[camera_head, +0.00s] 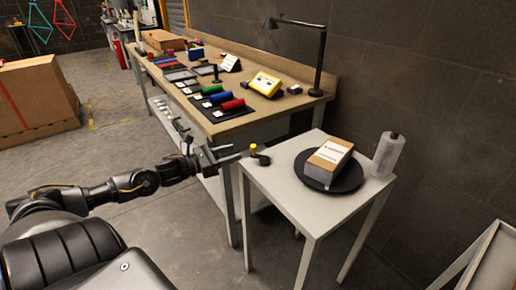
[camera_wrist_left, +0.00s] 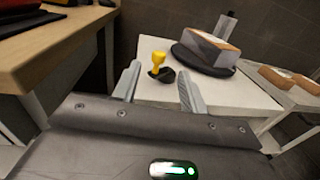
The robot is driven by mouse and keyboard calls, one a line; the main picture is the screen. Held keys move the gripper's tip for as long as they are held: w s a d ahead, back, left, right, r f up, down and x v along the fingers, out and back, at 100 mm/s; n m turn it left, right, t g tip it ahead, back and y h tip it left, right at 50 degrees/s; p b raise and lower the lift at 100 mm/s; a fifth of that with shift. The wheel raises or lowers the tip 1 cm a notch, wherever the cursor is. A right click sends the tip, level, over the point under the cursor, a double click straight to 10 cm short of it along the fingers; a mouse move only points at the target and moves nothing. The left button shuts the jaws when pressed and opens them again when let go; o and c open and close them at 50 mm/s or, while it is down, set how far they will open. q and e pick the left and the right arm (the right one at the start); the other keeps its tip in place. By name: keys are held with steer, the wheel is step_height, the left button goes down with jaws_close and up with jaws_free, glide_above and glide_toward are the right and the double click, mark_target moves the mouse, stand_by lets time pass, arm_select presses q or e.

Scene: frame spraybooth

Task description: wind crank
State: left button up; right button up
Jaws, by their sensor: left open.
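A crank with a yellow knob (camera_head: 253,148) on a black arm (camera_head: 262,158) sits at the near-left edge of a small white table (camera_head: 300,205). A black turntable (camera_head: 351,182) on the same table carries a cardboard box (camera_head: 329,160) with a white label. My left gripper (camera_head: 228,153) is open and empty, just left of the crank and apart from it. In the left wrist view the yellow knob (camera_wrist_left: 158,61) stands upright just beyond and between the open fingertips (camera_wrist_left: 159,78). My right gripper is not in view.
A long wooden workbench (camera_head: 235,118) stands behind and left, with coloured rolls and a yellow device (camera_head: 265,84) on it. A pale bottle-like roll (camera_head: 386,155) stands beside the turntable. Another white table (camera_head: 492,262) is at lower right.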

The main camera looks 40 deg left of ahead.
mark_target(251, 147)
arm_select(q)
steer(key=x, duration=0.9)
steer(key=shift+p+x, duration=0.3)
steer(key=shift+x, duration=0.5)
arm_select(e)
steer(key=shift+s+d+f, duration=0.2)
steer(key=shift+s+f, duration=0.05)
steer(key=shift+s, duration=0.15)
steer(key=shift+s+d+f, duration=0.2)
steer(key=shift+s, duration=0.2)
arm_select(q)
steer(key=shift+c, duration=0.4)
jaws_close()
steer(key=shift+n+y, duration=0.3)
